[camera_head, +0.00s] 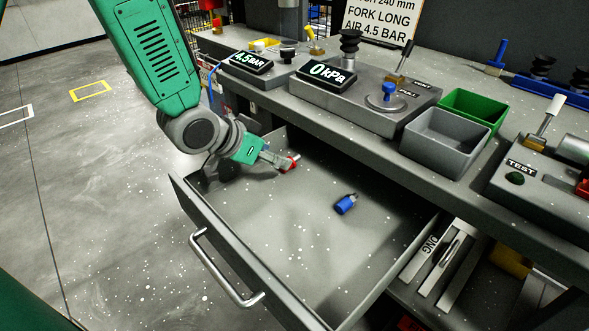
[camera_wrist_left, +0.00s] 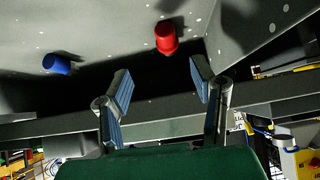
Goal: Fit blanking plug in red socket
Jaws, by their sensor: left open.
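An open drawer (camera_head: 262,240) holds a small red cylindrical piece (camera_head: 293,163) and a small blue cylindrical piece (camera_head: 345,205). I cannot tell which of them is a blanking plug. My left gripper (camera_head: 281,161) reaches into the drawer's far left part, close to the red piece and partly covering it. In the left wrist view, the gripper (camera_wrist_left: 161,78) is open and empty. The red piece (camera_wrist_left: 166,38) lies beyond the gap between the fingertips, apart from both. The blue piece (camera_wrist_left: 57,65) lies farther left. No red socket is clearly identifiable. My right gripper is not visible.
The bench above the drawer carries a 0 kPa gauge box (camera_head: 327,76), a grey bin (camera_head: 443,138), a green bin (camera_head: 475,106) and a TEST box (camera_head: 535,190). The drawer walls surround the pieces. Most of the drawer floor is bare.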

